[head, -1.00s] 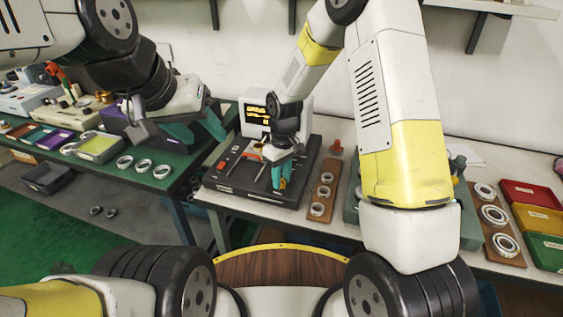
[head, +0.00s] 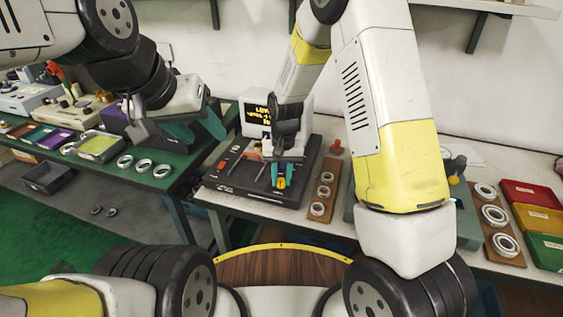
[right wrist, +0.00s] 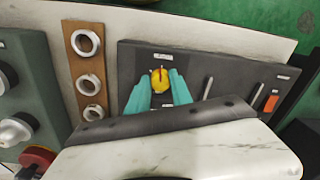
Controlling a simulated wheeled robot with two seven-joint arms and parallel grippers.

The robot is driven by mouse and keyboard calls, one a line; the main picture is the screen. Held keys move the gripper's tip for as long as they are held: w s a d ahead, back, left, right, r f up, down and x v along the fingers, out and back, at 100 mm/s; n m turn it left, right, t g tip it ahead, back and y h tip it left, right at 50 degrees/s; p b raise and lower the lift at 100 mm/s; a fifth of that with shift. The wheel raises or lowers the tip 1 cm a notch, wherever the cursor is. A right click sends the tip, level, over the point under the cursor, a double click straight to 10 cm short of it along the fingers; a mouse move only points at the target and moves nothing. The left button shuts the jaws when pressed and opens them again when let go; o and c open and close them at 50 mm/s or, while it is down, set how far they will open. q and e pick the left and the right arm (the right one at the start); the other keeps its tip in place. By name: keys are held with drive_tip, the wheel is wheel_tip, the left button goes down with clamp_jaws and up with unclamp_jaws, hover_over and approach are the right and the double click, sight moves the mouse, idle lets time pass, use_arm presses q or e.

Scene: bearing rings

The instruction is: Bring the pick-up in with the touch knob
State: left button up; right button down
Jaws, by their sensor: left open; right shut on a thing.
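The touch knob (right wrist: 160,80) is a yellow round knob with a dark line across its top, on the sloped front panel of a dark grey instrument (head: 225,178). In the head view the knob (head: 281,184) shows just below my right gripper's tips. My right gripper (right wrist: 159,92) has its teal fingers closed on both sides of the knob. In the head view the right gripper (head: 282,174) reaches down onto the instrument. I cannot make out the pick-up itself. My left gripper (head: 196,130) is open and empty above the green table at the left.
A small screen (head: 257,115) with orange text stands behind the instrument. A wooden board with several rings (head: 325,178) lies right beside it. Further right are another ring board (head: 500,240) and red, yellow and green trays (head: 532,192). The green table (head: 178,180) holds rings and trays.

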sight(283, 180)
drive_tip(key=shift+w, duration=0.1)
idle(0.4)
drive_tip(key=c, duration=1.1)
unclamp_jaws()
drive_tip(key=shift+c, duration=0.2)
drive_tip(key=shift+r, duration=0.1)
wheel_tip(283, 180, up, 8)
drive_tip(key=shift+d+f, duration=0.1)
drive_tip(key=shift+f, duration=0.05)
